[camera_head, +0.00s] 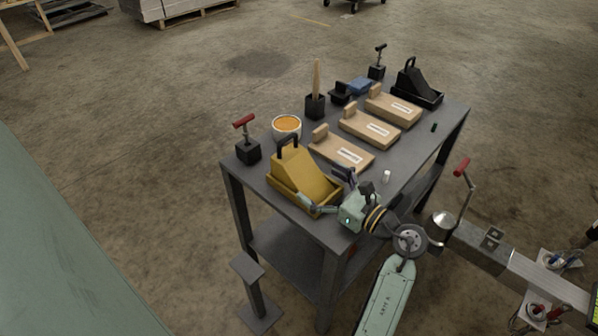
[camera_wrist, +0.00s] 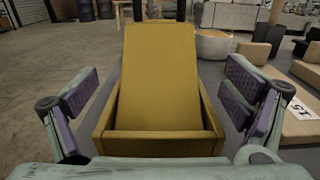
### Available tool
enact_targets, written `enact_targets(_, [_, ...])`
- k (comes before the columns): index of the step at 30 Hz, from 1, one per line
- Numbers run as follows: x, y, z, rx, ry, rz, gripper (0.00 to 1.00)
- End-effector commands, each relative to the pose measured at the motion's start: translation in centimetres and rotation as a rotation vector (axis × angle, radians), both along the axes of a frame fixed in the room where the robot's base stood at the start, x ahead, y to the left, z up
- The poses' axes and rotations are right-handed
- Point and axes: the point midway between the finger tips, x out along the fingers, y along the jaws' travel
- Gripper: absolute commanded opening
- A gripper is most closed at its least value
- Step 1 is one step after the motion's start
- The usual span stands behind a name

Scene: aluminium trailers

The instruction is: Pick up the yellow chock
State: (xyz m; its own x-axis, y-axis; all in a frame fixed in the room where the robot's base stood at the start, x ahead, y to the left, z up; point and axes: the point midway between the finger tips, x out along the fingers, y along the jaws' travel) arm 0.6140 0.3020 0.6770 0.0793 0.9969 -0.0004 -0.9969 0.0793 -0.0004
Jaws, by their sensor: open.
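The yellow chock (camera_head: 297,178) is a wedge in a low yellow tray-like base with a black handle on top. It stands at the near left part of the grey table (camera_head: 400,170). In the wrist view the chock (camera_wrist: 162,78) fills the middle, with its sloping face toward me. My gripper (camera_head: 325,190) is open at the chock's near right end. In the wrist view one finger of my gripper (camera_wrist: 158,100) is on each side of the chock, with gaps visible. The handle is mostly out of the wrist view's top edge.
A black chock (camera_head: 415,82) stands at the table's far end. Several wooden blocks with labels (camera_head: 340,150) lie along the middle. A white bowl with orange contents (camera_head: 286,127) and a red-handled clamp (camera_head: 247,142) stand near the yellow chock. A trailer coupling (camera_head: 470,235) is at the right.

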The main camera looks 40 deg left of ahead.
Motion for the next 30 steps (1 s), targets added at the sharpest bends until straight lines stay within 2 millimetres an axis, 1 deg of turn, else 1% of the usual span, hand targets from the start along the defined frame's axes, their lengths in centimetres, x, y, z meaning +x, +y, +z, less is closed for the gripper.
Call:
enact_targets(1, [-0.1,0.8,0.4,0.0,0.0,0.005,0.94])
enact_targets(5, [0.0,2.8,0.9,0.0,0.0,0.005,0.94])
enact_targets(9, [0.2,4.3,0.6,0.0,0.001,0.002,0.94])
enact_targets(12, [0.2,4.6,0.5,0.0,0.0,0.002,0.94])
enact_targets(17, [0.2,4.6,0.5,0.0,0.0,0.001,0.94])
enact_targets(20, [0.2,4.6,0.5,0.0,0.0,0.001,0.89])
enact_targets(30, [0.2,4.6,0.5,0.0,0.0,0.001,0.66])
